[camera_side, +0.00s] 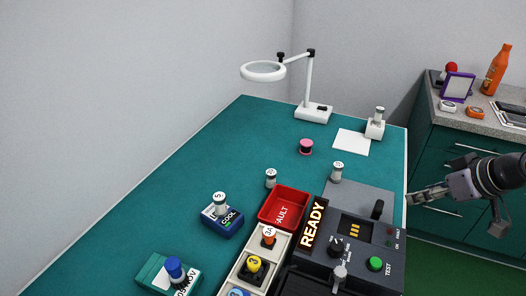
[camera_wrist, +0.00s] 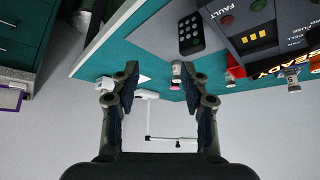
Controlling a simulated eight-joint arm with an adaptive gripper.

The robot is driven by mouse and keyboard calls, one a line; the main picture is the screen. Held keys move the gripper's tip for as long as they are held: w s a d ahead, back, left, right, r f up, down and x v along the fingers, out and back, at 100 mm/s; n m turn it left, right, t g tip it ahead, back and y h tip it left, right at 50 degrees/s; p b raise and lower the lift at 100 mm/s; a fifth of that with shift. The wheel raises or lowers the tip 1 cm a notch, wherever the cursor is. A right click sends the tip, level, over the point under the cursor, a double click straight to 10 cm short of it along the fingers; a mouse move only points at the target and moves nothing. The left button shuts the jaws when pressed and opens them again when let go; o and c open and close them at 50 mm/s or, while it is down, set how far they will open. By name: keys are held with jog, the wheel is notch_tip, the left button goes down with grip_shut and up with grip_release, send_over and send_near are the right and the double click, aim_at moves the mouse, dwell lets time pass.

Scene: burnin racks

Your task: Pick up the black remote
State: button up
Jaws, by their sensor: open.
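The black remote (camera_wrist: 190,33), with rows of pale buttons, shows near the top of the wrist view, by the grey tester. In the side view, a small dark upright shape (camera_side: 377,209) on the tester's grey top seems to be the same remote, but its buttons cannot be made out there. My gripper (camera_side: 412,198) is at the right edge of the table, to the right of that shape and apart from it. In the wrist view, my gripper (camera_wrist: 158,88) has its fingers spread, with nothing held between them. The remote lies beyond the fingertips.
The tester (camera_side: 345,247) carries a green button, knobs and a READY sign. A red FAULT bin (camera_side: 284,207) and several labelled cylinders stand left of it. A white magnifier lamp (camera_side: 313,112) is at the back. A cluttered cabinet (camera_side: 462,160) stands right; the table's back left is clear.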

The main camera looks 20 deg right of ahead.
jog(key=m+g+h, duration=0.4)
jog(key=m, duration=0.6)
send_near(380, 207)
jog(key=w, duration=0.1)
jog(key=shift+s+x, duration=0.15)
jog(key=shift+x, duration=1.8)
jog(key=shift+s+x, duration=0.15)
jog(key=shift+x, duration=1.8)
jog(key=shift+s+x, duration=0.15)
jog(key=shift+x, duration=1.8)
jog(key=shift+f, duration=0.15)
grip_shut()
